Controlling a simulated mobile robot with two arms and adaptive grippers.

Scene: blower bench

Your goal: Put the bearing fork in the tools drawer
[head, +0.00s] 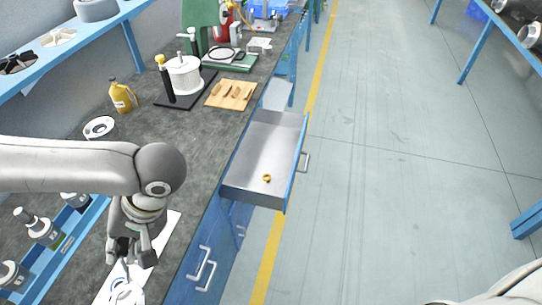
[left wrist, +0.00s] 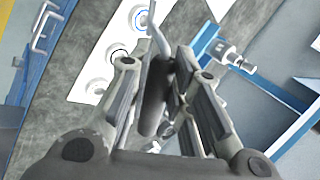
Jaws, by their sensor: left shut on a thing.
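The tools drawer (head: 262,150) is pulled out from the blue bench in the head view, with its grey inside open to view. My left gripper (head: 131,255) is over the white mat on the bench, near the bottom left and apart from the drawer. In the left wrist view my left gripper (left wrist: 165,95) is closed around the dark handle of a tool with a pale metal shaft, which looks like the bearing fork (left wrist: 159,42). The tool's far end is hard to make out. My right gripper is in neither view.
A small gold ring (head: 267,178) lies in the drawer. The white mat (left wrist: 110,45) bears round pale parts. A blue rack (head: 75,225) with metal parts stands left of the mat. A yellow bottle (head: 122,97) and a wooden tool board (head: 231,94) stand farther back.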

